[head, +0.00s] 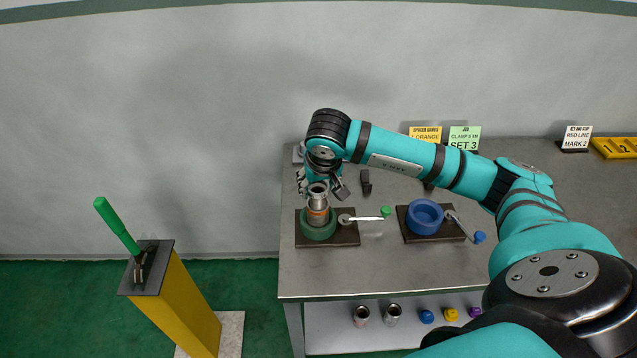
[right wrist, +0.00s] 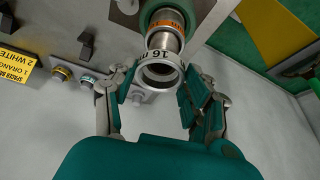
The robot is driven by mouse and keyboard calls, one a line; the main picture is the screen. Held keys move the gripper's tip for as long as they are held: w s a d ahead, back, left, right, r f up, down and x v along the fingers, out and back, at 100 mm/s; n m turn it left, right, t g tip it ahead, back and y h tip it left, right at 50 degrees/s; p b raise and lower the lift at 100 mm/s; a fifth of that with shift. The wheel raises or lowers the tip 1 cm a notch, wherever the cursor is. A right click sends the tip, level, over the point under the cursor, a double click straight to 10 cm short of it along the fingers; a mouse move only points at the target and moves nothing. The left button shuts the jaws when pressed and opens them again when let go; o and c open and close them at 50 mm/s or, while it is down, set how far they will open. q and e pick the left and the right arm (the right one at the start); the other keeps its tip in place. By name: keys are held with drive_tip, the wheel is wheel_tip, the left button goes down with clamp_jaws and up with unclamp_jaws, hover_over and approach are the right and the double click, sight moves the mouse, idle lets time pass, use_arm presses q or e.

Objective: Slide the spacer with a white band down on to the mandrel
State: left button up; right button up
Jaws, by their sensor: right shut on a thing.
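The spacer with a white band (right wrist: 161,71) is a short metal ring with dark figures on its pale band. It sits at the top of an upright metal stack, with an orange band (right wrist: 167,19) below it. In the head view the spacer (head: 318,189) stands above the orange band (head: 318,213), over the green vise (head: 319,230). My right gripper (head: 322,190) is shut on the spacer, fingers on either side. The right wrist view shows these fingers (right wrist: 160,86) beside it. My left gripper is not in view.
A blue vise (head: 425,216) stands to the right on the bench. A lever with a green knob (head: 385,212) reaches right from the green vise. Sign cards (head: 464,138) stand at the back. Metal cylinders (head: 393,314) and coloured caps lie on the lower shelf. A yellow post (head: 182,306) stands left.

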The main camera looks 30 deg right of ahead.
sight(318, 197)
drive_tip(key=shift+f+b, duration=1.95)
drive_tip(key=shift+f, duration=0.2)
drive_tip(key=o, duration=1.1)
drive_tip(key=v, duration=1.2)
drive_tip(key=shift+s, duration=0.1)
